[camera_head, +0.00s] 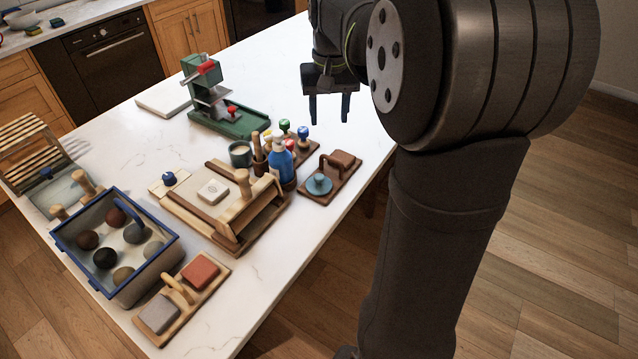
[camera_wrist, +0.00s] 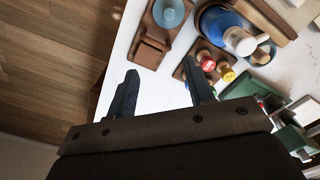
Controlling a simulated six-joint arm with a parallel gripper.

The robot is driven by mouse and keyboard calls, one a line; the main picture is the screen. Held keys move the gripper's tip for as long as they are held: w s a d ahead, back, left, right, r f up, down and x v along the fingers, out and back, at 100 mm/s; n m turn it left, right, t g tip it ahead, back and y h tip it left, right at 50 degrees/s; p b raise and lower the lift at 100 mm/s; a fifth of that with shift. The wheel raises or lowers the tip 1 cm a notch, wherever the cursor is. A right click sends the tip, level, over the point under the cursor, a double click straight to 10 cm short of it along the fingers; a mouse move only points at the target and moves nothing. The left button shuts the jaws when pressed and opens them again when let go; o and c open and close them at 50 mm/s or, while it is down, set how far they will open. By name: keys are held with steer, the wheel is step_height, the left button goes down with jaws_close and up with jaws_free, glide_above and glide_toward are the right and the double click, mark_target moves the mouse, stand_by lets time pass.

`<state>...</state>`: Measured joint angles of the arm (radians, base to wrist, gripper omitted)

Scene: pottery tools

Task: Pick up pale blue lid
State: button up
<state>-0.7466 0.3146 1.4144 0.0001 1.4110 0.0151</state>
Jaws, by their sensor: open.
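The pale blue lid (camera_head: 319,184) is round with a small raised middle and sits on a brown wooden tray (camera_head: 314,197). In the wrist view the lid (camera_wrist: 168,12) shows at the top edge, partly cut off. A brown block-like piece (camera_head: 341,157) is on the same tray, beside the lid. My gripper (camera_head: 329,108) is open and empty, above and behind the tray in the head view. In the wrist view its two fingers (camera_wrist: 160,72) point toward the counter's edge area, apart from the lid.
A blue bottle (camera_head: 280,158) and several colored-knob stamps (camera_head: 303,132) stand close left of the tray. A green press (camera_head: 228,118) stands farther back. A wooden frame (camera_head: 240,225) and blue-rimmed bin (camera_head: 160,262) are at left. The counter's edge runs just right of the tray.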

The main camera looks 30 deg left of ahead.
step_height(320, 180, up, 2)
glide_above(319, 176)
steer(key=shift+n, duration=0.3)
steer(key=f, duration=1.1)
steer(key=shift+s+a+f, duration=0.2)
steer(key=shift+s+f, duration=0.1)
steer(key=shift+s, duration=0.05)
steer(key=shift+w+d+f, duration=0.1)
steer(key=shift+w+f, duration=0.1)
steer(key=shift+f, duration=1.15)
steer(key=shift+w+d+f, duration=0.1)
steer(key=shift+w+f, duration=0.05)
steer(key=shift+f, duration=1.2)
steer(key=shift+c, duration=0.2)
jaws_close()
